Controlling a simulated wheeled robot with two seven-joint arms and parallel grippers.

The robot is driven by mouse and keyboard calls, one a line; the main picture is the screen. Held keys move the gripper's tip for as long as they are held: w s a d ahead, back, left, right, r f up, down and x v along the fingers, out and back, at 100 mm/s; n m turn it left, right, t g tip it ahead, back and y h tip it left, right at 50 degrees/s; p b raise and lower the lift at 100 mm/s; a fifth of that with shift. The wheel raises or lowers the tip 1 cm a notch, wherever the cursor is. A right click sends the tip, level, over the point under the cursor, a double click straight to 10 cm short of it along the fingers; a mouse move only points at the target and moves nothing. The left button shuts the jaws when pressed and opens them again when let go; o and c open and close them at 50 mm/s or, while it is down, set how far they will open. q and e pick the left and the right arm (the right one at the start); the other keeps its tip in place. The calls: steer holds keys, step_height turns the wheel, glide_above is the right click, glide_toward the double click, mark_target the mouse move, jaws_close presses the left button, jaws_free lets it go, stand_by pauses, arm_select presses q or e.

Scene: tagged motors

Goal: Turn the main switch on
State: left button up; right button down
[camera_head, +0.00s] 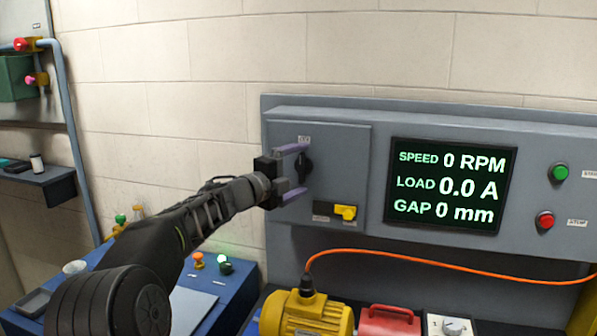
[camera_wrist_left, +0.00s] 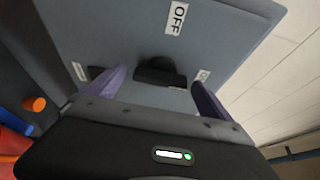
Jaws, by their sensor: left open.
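The main switch is a black rotary knob (camera_head: 304,167) on the grey panel door (camera_head: 345,150), left of the display. In the head view its handle looks roughly upright. In the left wrist view the knob (camera_wrist_left: 160,72) lies between my fingers, with an "OFF" label (camera_wrist_left: 177,18) beyond it and smaller labels on both sides. My left gripper (camera_head: 302,170) is open, one purple finger above the knob and one below it in the head view. I cannot tell whether the fingers touch it. My right gripper is out of view.
A yellow switch part (camera_head: 345,212) sits below the knob. The display (camera_head: 450,186) reads 0 RPM, 0.0 A and 0 mm. Green (camera_head: 560,173) and red (camera_head: 545,220) buttons are at right. A yellow motor (camera_head: 308,314) with an orange cable stands below.

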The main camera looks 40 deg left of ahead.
arm_select(q)
steer(key=s+b, duration=0.2)
steer(key=s, duration=0.5)
steer(key=shift+s+a, duration=0.2)
steer(key=shift+s, duration=0.15)
